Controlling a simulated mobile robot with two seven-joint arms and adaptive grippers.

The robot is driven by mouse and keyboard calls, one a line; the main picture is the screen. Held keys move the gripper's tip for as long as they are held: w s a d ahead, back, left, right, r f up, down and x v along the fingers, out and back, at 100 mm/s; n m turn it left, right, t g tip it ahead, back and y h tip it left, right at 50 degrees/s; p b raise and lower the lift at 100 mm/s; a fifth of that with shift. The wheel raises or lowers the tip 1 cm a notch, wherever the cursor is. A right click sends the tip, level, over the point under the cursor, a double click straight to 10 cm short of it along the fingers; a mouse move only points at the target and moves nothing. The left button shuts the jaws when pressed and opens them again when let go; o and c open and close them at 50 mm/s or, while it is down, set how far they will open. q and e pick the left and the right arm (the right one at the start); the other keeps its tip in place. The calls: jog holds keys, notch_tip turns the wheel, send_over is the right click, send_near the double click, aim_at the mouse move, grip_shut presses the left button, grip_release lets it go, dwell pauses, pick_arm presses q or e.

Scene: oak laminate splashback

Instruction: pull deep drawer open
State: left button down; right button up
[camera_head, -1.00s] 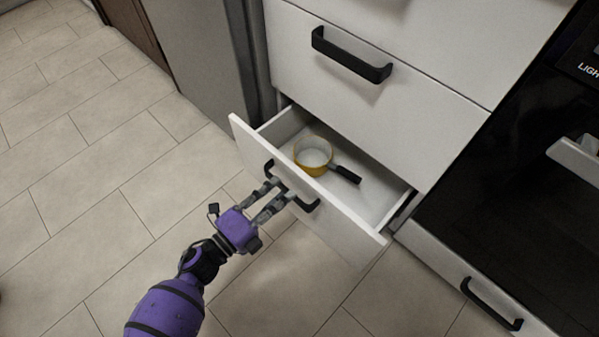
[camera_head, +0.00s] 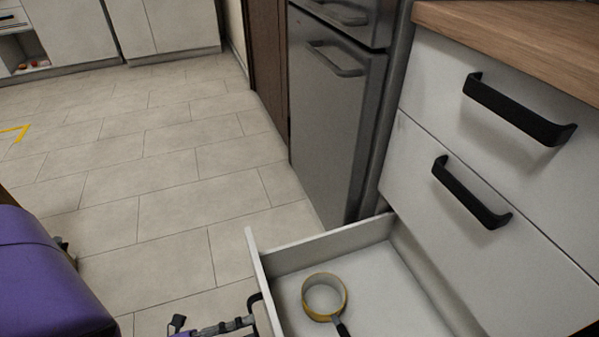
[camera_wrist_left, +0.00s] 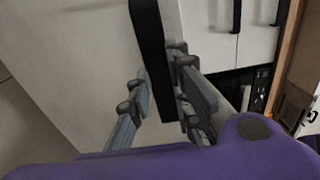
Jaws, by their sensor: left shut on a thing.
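The deep drawer (camera_head: 388,282) is pulled well out of the white cabinet at the bottom of the head view. Its front panel stands at the left and its white floor shows. Its black handle (camera_head: 257,302) is partly cut off by the lower edge; the handle also shows as a dark bar in the left wrist view (camera_wrist_left: 152,62). My left gripper (camera_head: 247,320) is shut on this handle, with a finger on each side of the bar in the wrist view (camera_wrist_left: 160,84). My right gripper is in neither view.
A yellow pan (camera_head: 324,296) with a dark handle lies in the drawer. Closed white drawers with black handles (camera_head: 470,195) are above it under a wooden worktop (camera_head: 520,35). A grey fridge (camera_head: 335,110) stands behind. The tiled floor (camera_head: 170,180) to the left is mostly clear.

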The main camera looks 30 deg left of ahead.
pick_arm(q)
jog(key=shift+v, duration=1.2)
jog(key=c, duration=1.6)
grip_release()
jog(key=shift+v, duration=6)
